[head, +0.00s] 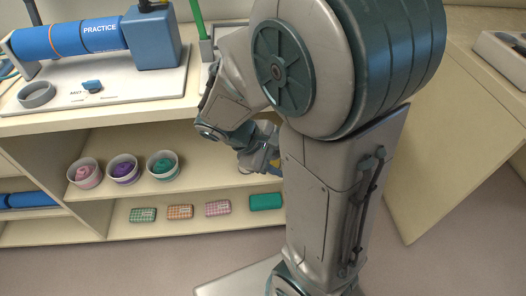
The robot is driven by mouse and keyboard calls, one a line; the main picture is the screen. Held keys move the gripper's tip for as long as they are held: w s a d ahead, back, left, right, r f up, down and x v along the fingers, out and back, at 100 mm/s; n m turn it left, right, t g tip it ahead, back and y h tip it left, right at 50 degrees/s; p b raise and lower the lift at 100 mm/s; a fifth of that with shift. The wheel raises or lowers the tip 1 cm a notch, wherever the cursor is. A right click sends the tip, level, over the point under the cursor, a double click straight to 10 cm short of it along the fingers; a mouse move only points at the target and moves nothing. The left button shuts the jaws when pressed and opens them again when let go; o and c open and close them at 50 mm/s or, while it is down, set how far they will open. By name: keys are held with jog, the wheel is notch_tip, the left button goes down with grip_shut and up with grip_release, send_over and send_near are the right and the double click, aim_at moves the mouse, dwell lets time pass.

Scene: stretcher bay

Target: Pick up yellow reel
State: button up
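No yellow reel shows clearly. A small yellow patch (275,164) is just visible beside my gripper, but it is too small and covered to tell what it is. My gripper (268,163) reaches into the middle shelf, to the right of the bowls. My arm hides much of it, and I cannot see whether its fingers are apart or hold anything. Three pale bowls stand in a row on that shelf: one with a pink reel (86,171), one with a purple reel (123,170) and one with a teal reel (162,165).
Several small checked packs and a green box (265,202) lie on the lower shelf. The counter (190,117) above carries a blue practice cylinder (70,39) on a white board with a grey ring (37,94). A cabinet side (425,165) stands right of my arm.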

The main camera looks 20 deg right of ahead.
jog(key=w+a+f+n+t+h+b, duration=0.2)
jog(key=w+f+n+t+h+b, duration=0.25)
jog(key=w+f+n+b, duration=0.5)
jog(key=w+a+f+n+t+h+b, duration=0.2)
jog(key=w+f+n+t+h+b, duration=0.3)
jog(key=f, duration=0.7)
jog(key=shift+n+t+y, duration=0.45)
jog(key=shift+n+y, duration=0.1)
jog(key=shift+y, duration=0.1)
jog(key=b+x, duration=0.2)
jog(key=x, duration=0.2)
jog(key=b+x, duration=0.2)
jog(key=x, duration=0.2)
jog(key=b+x, duration=0.2)
jog(key=x, duration=0.3)
jog(key=shift+d+f, duration=0.1)
jog(key=shift+f, duration=0.2)
jog(key=shift+w+d+r, duration=0.1)
jog(key=shift+w+d, duration=0.05)
jog(key=shift+d, duration=0.2)
grip_shut()
